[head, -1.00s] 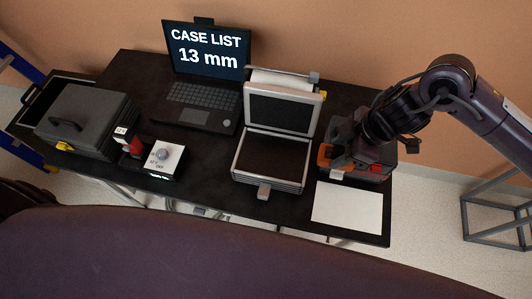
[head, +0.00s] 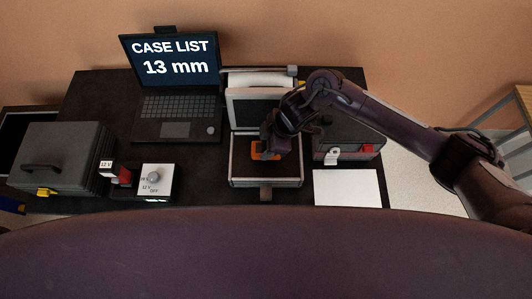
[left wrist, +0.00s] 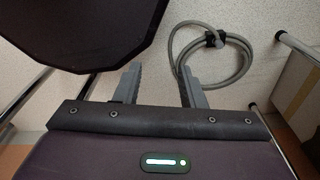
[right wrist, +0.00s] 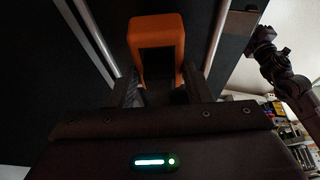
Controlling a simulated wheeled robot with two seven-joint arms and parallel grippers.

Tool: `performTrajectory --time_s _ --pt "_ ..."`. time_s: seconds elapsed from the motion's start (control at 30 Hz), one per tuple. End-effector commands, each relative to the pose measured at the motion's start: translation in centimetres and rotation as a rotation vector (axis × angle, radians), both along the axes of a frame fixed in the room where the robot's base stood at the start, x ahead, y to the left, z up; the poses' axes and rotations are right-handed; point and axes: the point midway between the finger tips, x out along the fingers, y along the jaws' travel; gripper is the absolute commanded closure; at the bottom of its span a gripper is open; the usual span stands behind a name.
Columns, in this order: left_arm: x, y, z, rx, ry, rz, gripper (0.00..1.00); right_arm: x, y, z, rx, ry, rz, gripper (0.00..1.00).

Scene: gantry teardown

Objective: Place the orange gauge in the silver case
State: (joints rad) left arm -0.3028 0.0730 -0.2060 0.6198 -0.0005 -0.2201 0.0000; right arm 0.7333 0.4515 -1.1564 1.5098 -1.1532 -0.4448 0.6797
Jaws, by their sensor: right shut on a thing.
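The silver case (head: 236,170) stands open on the black table, its lid up at the back. My right gripper (head: 271,147) is over the case's base. It is shut on the orange gauge (head: 258,150), which shows above the dark inside of the case. In the right wrist view the orange gauge (right wrist: 157,40) stands between the fingers, with the case's silver edges beside it. I cannot tell whether the gauge touches the case floor. My left gripper (left wrist: 160,88) is open and empty in the left wrist view, away from the table top, over the pale floor.
A laptop (head: 177,115) reading "CASE LIST 13 mm" stands left of the case. A dark toolbox (head: 55,155) and a white switch box (head: 155,180) are further left. A dark box with red parts (head: 350,150) and a white sheet (head: 347,187) lie to the right.

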Motion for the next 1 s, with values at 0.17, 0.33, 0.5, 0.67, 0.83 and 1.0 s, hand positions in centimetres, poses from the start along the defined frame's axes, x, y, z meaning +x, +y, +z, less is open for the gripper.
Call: performTrajectory --time_s 0.17,0.33,0.5,0.67,0.83,1.0 --pt "0.1 0.8 0.3 0.011 0.000 0.004 0.64 0.0 0.1 -3.0 0.002 0.001 -0.001 0.84" --pt "0.2 1.0 0.3 0.012 -0.002 0.006 0.64 0.0 0.1 -4.4 0.001 0.000 0.000 0.84" --pt "0.2 1.0 0.5 0.012 -0.003 0.006 0.64 0.0 0.1 -6.8 0.002 0.001 -0.001 0.84" --pt "0.3 1.0 0.5 0.012 -0.003 0.005 0.64 0.1 0.1 -7.5 0.003 -0.002 0.000 0.84" --pt "0.3 0.9 0.5 0.011 -0.004 0.004 0.64 0.1 0.1 -7.5 0.003 -0.002 0.000 0.84" --pt "0.3 0.7 0.2 0.008 -0.004 0.003 0.64 0.0 0.0 -7.9 0.002 -0.001 0.000 0.52"
